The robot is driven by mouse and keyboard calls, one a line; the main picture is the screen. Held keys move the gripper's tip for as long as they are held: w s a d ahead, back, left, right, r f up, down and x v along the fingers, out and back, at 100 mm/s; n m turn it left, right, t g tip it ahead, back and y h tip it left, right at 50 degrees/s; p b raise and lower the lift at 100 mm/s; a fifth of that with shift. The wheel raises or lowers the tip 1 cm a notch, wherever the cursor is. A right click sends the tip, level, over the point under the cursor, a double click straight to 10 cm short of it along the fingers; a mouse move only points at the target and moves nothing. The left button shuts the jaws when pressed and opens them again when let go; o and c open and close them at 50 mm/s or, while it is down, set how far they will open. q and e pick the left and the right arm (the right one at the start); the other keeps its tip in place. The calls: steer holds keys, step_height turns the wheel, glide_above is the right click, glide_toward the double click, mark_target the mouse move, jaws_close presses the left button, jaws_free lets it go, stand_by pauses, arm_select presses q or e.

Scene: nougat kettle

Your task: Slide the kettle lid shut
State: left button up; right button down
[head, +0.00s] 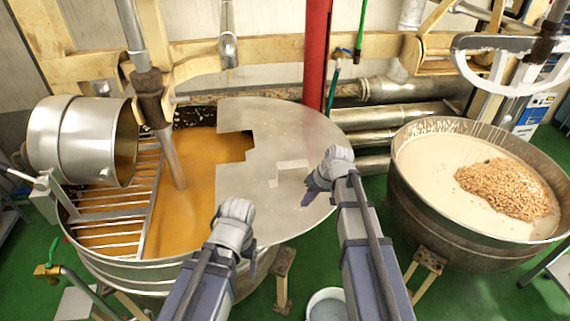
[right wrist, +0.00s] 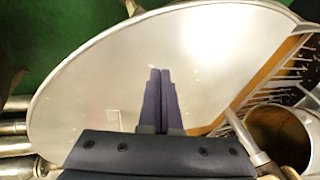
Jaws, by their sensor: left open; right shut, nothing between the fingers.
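The kettle (head: 130,275) stands at the left with orange-brown contents. Its flat grey metal lid (head: 265,120) covers the right part; the left part is open, under a metal grate (head: 115,215). The lid's left edge has a stepped notch. My left gripper (head: 225,213) is over the lid's front left edge; its fingers are mostly hidden behind the wrist. My right gripper (head: 311,190) is shut and empty above the lid's right part. The lid also fills much of the right wrist view (right wrist: 95,75), with my shut fingertips (right wrist: 160,72) over it. Contact with the lid cannot be told.
A tilted metal drum (head: 75,140) hangs over the kettle's left side, and a slanted shaft (head: 168,150) enters the contents. A second vat (head: 440,235) with cream-coloured contents and nuts stands at the right. A red post (head: 316,55) and pipes stand behind. A bucket (head: 327,306) is in front.

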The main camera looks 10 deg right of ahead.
steer(key=w+d+r+t+y, duration=0.1)
steer(key=w+d+r, duration=0.1)
steer(key=w, duration=0.4)
steer(key=w+d+r+t+y, duration=0.1)
steer(key=w+d, duration=0.1)
steer(key=w, duration=0.3)
steer(key=b, duration=0.8)
glide_toward(279, 183)
steer(key=f, duration=0.1)
steer(key=w+d+f, duration=0.1)
steer(key=f, duration=0.1)
steer(key=w+f, duration=0.1)
steer(key=f, duration=0.1)
steer(key=shift+d, duration=0.35)
steer(key=a, duration=0.3)
steer(key=shift+r, duration=0.25)
arm_select(q)
step_height(279, 183, down, 7)
arm_select(e)
steer(key=shift+a, duration=0.55)
arm_select(q)
steer(key=shift+w, duration=0.1)
